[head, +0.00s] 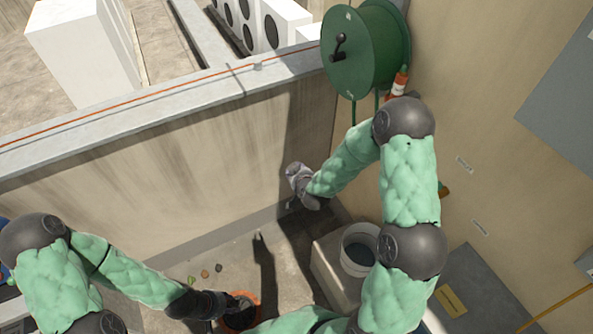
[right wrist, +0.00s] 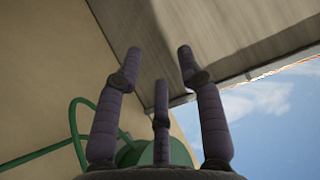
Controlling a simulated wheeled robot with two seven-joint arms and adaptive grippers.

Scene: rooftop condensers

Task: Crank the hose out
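The green hose reel (head: 362,50) is on the tan wall at the top right, its round face turned left. Its black crank handle (head: 340,46) stands out from that face. Green hose (head: 354,112) hangs below the reel. My right gripper (head: 296,177) is well below and left of the reel, apart from the crank. In the right wrist view its fingers (right wrist: 160,75) are spread with nothing between them; the reel (right wrist: 150,152) and a loop of hose (right wrist: 75,125) show behind. My left gripper (head: 222,304) is low, beside an orange pot; its finger opening is unclear.
A parapet (head: 200,100) runs along the left, with white condensers (head: 235,20) beyond. A white bucket (head: 358,250) stands on a block below my right arm. An orange pot (head: 243,312) is at my left gripper. An orange-and-white item (head: 399,82) sits beside the reel.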

